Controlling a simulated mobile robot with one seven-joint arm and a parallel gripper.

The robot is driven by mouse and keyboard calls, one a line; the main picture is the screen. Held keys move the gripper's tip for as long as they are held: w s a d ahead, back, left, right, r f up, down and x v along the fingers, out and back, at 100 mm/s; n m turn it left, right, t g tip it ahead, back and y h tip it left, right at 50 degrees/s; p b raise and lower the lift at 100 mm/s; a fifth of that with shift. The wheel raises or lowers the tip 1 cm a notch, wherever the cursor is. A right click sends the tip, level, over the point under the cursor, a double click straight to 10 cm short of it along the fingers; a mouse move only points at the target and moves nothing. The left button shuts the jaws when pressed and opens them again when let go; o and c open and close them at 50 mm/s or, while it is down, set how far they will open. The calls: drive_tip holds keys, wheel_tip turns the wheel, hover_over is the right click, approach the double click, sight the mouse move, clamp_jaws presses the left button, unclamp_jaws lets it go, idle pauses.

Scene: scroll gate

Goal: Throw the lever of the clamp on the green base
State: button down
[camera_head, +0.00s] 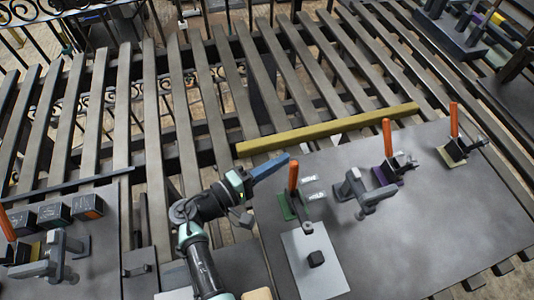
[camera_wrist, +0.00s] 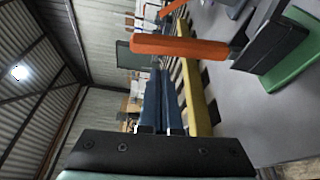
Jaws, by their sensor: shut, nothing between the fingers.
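The clamp on the green base (camera_head: 285,208) stands on the grey table, at the table's left part. Its orange lever (camera_head: 293,176) points up in the head view. In the wrist view the orange lever (camera_wrist: 185,47) runs across the upper middle, and the green base (camera_wrist: 300,68) shows at the right edge. My gripper (camera_head: 285,160) has blue fingers and is shut and empty. It shows just left of the lever's top in the head view. In the wrist view my gripper's fingers (camera_wrist: 160,85) lie below the lever in the picture; I cannot tell whether they touch it.
Clamps on a purple base (camera_head: 384,175) and a yellowish base (camera_head: 447,158) stand to the right, with a grey fixture (camera_head: 358,190) between. A yellow bar (camera_head: 328,130) runs behind. A light plate (camera_head: 305,275) with a black knob lies in front. Bare table (camera_head: 440,215) is at right.

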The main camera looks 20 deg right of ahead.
sight(293, 177)
drive_tip(key=shift+s+r+p, duration=0.1)
drive_tip(key=shift+s+p, duration=0.4)
drive_tip(key=shift+s, duration=0.4)
drive_tip(key=s, duration=0.3)
drive_tip(key=shift+s+d+r+p, duration=0.1)
drive_tip(key=shift+s+d+p, duration=0.05)
drive_tip(key=shift+s+p, duration=0.2)
